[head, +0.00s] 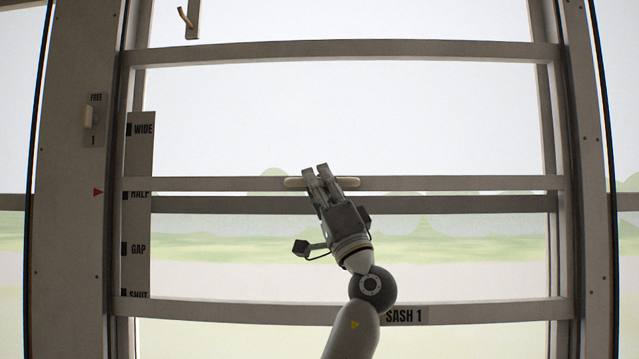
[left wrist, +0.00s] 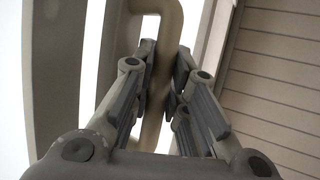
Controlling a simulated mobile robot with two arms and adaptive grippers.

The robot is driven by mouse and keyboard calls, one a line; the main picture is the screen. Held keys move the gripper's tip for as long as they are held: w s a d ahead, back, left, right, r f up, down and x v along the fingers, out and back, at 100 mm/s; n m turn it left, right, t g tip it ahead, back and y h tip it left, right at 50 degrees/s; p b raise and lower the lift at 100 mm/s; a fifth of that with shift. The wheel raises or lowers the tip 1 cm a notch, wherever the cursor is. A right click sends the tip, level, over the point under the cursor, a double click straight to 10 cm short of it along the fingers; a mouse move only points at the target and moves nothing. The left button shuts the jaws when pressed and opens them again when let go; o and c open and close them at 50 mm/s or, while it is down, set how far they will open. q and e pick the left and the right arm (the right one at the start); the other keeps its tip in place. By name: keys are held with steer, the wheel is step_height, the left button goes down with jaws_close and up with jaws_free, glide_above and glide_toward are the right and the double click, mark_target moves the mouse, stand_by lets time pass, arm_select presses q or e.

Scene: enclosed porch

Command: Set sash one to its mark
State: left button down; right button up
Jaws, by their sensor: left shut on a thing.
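The window sash bears a "SASH 1" label (head: 405,316) on its bottom rail (head: 250,310). A pale handle (head: 293,183) sits on a higher crossbar (head: 220,184). My left gripper (head: 318,170) is shut around the handle; in the left wrist view the tan bar (left wrist: 168,30) passes between its fingers. A scale strip (head: 138,160) at the left reads WIDE, HALF, GAP and SHUT from top to bottom. The crossbar partly hides HALF, and the bottom rail partly hides SHUT. A red pointer (head: 97,192) on the left post is about level with HALF. My right gripper is out of view.
A small lever (head: 88,117) on the left post sits by a plate marked FREE and 1. Another crossbar (head: 340,53) spans the window above. A hooked fitting (head: 187,17) hangs at the top left. Posts stand on both sides.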

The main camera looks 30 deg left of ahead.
arm_select(q)
steer(key=c, duration=1.7)
jaws_free()
steer(key=v, duration=1.2)
steer(key=shift+a, duration=0.1)
